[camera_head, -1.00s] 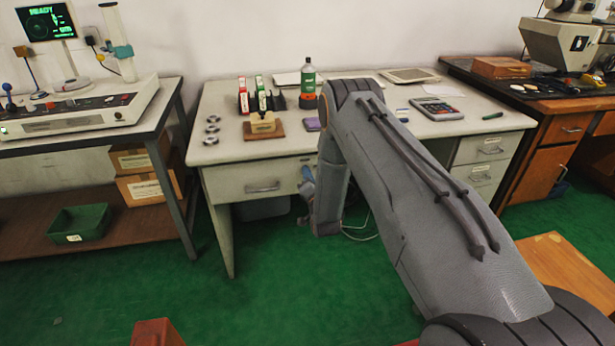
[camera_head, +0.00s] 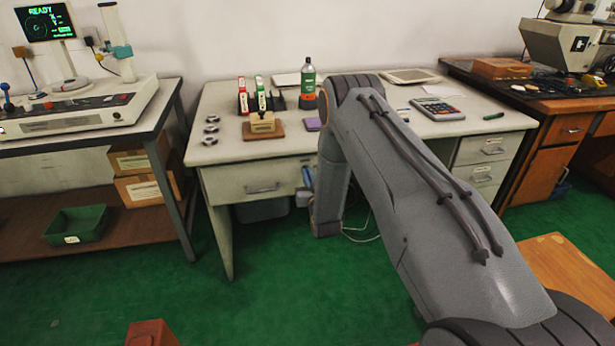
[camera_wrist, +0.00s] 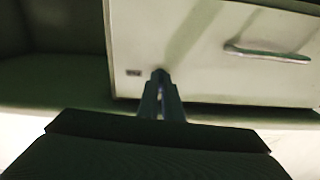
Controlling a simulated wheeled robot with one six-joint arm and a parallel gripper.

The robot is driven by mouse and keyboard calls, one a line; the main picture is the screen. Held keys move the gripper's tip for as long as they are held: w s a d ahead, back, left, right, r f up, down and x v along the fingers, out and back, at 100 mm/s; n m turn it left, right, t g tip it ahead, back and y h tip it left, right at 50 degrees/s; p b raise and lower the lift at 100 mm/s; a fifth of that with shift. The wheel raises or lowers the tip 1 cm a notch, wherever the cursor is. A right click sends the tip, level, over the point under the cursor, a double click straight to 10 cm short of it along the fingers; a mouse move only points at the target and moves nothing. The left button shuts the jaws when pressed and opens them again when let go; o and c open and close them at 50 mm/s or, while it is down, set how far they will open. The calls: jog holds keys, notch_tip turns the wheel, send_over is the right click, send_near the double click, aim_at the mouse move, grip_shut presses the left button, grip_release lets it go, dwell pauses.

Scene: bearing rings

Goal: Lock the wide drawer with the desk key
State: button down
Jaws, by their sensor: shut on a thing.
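The wide drawer (camera_head: 228,184) is the pale front with a bar handle under the left part of the desk, and it looks closed. It fills much of the wrist view (camera_wrist: 200,75), with its handle (camera_wrist: 265,52) at the right. My gripper (camera_wrist: 160,80) is shut, its fingertips together right at the drawer front, left of the handle in that view. The desk key between the fingertips is too small and dark to make out, and the lock is hidden behind the tips. In the head view, my gripper (camera_head: 307,176) is at the drawer's right end, mostly hidden by my arm.
A grey bin (camera_head: 262,209) is under the desk. A small dark mark (camera_wrist: 133,72) is on the drawer front. Green floor in front is open.

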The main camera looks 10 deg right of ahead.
jog(key=shift+n, duration=0.5)
jog(key=c, duration=1.9)
grip_release()
jog(key=shift+c, duration=0.2)
jog(key=s, duration=0.8)
jog(key=shift+w, duration=0.1)
